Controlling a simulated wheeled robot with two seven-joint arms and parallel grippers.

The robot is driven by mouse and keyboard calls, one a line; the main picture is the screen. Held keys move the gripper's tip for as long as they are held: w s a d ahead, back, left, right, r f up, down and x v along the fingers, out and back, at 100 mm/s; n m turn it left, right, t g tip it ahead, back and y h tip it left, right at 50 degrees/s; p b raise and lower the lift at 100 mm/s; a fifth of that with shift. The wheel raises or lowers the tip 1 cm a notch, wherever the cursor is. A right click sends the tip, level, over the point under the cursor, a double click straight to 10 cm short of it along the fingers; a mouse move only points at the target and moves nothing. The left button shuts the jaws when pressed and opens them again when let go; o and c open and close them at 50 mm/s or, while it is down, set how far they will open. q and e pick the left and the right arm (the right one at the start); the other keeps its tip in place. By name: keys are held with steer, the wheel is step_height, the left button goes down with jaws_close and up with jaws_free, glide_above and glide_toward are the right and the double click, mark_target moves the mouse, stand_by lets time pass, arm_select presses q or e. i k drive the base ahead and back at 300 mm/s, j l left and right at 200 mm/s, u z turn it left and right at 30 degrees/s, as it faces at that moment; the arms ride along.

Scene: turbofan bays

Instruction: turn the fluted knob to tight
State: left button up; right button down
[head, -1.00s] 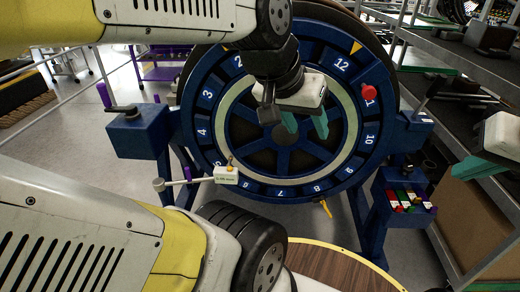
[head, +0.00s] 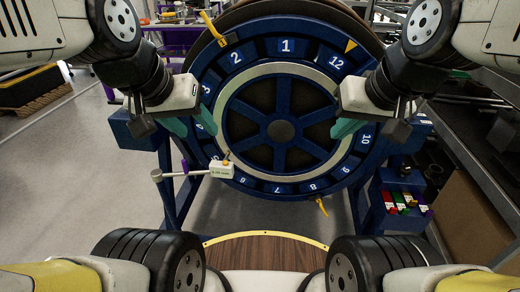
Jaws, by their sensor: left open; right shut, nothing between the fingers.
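A big blue wheel (head: 284,171) with numbered pockets and a pale ring stands upright in front of me. I cannot make out a fluted knob for certain. The round red knob by the 11 pocket does not show now; my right gripper and arm cover that part of the rim. My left gripper (head: 191,124) is open and empty in front of the wheel's left rim. My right gripper (head: 347,128) is shut and empty in front of the wheel's right side, near the 10 pocket.
A blue bin (head: 402,208) with coloured pieces is at lower right. Grey shelves (head: 480,130) stand at right. A wooden round top (head: 265,250) lies in front.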

mark_target(404, 171)
steer(key=i+j+z, duration=0.2)
steer(key=i+j, duration=0.2)
steer(key=j, duration=0.2)
steer(key=k+l+z, duration=0.1)
steer(key=z, duration=0.3)
steer(key=k+l+z, duration=0.1)
steer(key=l+z, duration=0.55)
steer(key=z, duration=0.2)
